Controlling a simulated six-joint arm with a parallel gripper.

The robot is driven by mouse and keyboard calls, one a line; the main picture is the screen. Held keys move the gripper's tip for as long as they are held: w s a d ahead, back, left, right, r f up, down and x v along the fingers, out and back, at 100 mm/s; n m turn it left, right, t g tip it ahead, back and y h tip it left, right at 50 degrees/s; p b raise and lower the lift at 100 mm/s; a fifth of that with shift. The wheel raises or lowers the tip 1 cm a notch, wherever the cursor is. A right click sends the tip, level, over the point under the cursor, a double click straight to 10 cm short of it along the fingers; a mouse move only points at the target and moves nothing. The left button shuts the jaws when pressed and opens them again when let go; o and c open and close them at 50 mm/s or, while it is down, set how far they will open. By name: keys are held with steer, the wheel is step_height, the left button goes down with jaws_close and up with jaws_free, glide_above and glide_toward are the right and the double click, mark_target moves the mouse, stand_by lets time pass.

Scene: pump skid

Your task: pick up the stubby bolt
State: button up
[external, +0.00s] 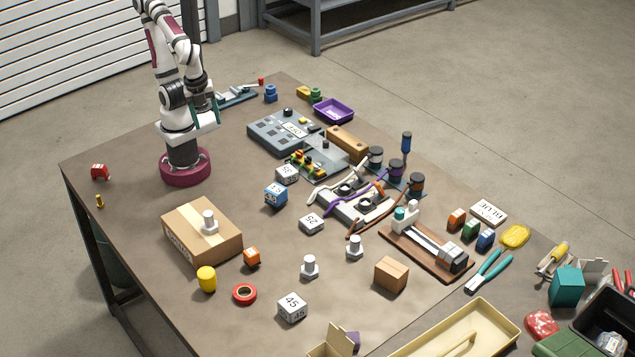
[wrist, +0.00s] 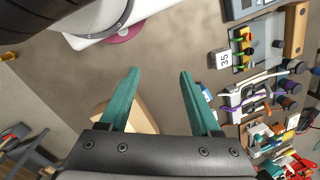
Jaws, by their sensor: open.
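Three pale grey bolt-like pieces, each a short round shank standing on a wider head, show in the external view. One bolt (external: 209,222) stands on a cardboard box (external: 186,243). Another bolt (external: 309,266) and a third bolt (external: 355,247) stand on the table to its right. They look alike, and I cannot tell which is the stubby one. My gripper (external: 213,110), with teal fingers, is high beside my arm, well away from all three. In the wrist view my gripper (wrist: 160,74) is open and empty, with no bolt visible between the fingers.
Fixtures and cables crowd the right side.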

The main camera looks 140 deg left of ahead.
steer(key=shift+o, duration=0.5)
steer(key=shift+w, duration=0.1)
steer(key=n+t+h, duration=0.2)
steer(key=t+h, duration=0.1)
steer(key=t, duration=0.1)
glide_above(309, 258)
steer(key=s+a, duration=0.1)
steer(key=s, duration=0.4)
step_height(309, 258, down, 6)
steer(key=shift+t, duration=0.3)
steer(key=x, duration=1.5)
steer(key=shift+s+a+f, duration=0.15)
steer(key=shift+a, duration=0.05)
jaws_close()
